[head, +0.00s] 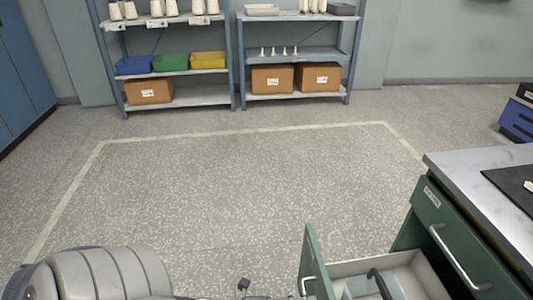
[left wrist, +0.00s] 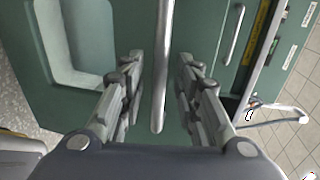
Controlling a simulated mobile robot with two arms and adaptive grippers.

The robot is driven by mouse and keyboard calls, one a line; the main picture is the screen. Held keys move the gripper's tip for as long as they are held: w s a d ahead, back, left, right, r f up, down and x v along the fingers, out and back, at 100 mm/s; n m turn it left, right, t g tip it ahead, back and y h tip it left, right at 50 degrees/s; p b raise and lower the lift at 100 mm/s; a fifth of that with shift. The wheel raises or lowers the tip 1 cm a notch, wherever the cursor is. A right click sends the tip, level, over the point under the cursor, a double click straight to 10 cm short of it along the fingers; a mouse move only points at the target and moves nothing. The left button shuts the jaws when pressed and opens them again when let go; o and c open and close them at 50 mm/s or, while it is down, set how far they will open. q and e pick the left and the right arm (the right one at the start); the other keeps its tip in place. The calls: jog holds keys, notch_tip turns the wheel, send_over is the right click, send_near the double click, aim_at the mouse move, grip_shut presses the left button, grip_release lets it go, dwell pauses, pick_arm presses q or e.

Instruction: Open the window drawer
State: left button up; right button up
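A green drawer front (head: 314,262) stands pulled out from the green cabinet at the bottom of the head view, its light tray (head: 415,268) showing behind it. In the left wrist view a green front has a pale rounded window panel (left wrist: 82,45) on the left and a metal bar handle (left wrist: 162,70). My left gripper (left wrist: 160,92) is open, with one finger on each side of this handle and visible gaps to it. Whether the handle lies fully between the fingers in depth is unclear. My right gripper is not identifiable in either view.
Above the open drawer is a shut green drawer (head: 450,235) with a bar handle, under a grey worktop (head: 480,175). Another handle (left wrist: 232,35) shows in the left wrist view. The floor (head: 230,185) ahead is clear; shelves (head: 180,95) stand at the back.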

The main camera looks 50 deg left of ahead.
pick_arm(q)
jog(key=v, duration=1)
jog(key=shift+a, duration=0.1)
dwell(0.3)
